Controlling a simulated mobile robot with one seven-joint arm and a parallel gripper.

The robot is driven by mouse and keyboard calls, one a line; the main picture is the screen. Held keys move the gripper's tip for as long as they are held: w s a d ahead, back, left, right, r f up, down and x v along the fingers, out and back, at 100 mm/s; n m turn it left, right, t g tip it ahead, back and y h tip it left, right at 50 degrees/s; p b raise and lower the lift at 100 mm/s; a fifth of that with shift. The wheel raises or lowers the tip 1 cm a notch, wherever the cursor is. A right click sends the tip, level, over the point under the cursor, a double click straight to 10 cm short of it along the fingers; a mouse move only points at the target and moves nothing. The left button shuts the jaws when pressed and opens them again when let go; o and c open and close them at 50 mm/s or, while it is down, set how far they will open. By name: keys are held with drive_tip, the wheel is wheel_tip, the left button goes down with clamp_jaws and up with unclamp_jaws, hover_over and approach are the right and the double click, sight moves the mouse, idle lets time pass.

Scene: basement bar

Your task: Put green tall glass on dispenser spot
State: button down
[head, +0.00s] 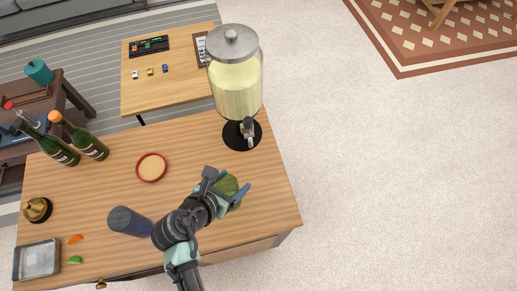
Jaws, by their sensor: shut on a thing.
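The green glass (231,187) is on the right part of the wooden counter, between the fingers of my gripper (228,184). My gripper is shut on it and hides part of it. I cannot tell whether its base touches the counter. The drink dispenser (236,88), a clear jar of pale yellow liquid with a grey lid, stands at the counter's back right. Its tap (248,130) faces the front, above a round black base (237,143). The green glass is in front of the dispenser, apart from it. No separate marked dispenser spot is clear.
A blue glass (130,222) stands left of my arm. A red-rimmed round dish (151,167) lies mid-counter. Two bottles (88,141) stand at the back left, a metal tray (37,260) at the front left. The counter between the green glass and the dispenser looks clear.

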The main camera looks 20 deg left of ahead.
drive_tip(key=w+d+f+p, duration=0.1)
drive_tip(key=w+d, duration=0.1)
drive_tip(key=w, duration=0.9)
drive_tip(key=shift+w+d+f, duration=0.15)
drive_tip(key=shift+f, duration=0.1)
unclamp_jaws()
drive_tip(key=shift+f, duration=0.15)
drive_tip(key=v, duration=1.2)
drive_tip(key=shift+p, duration=0.4)
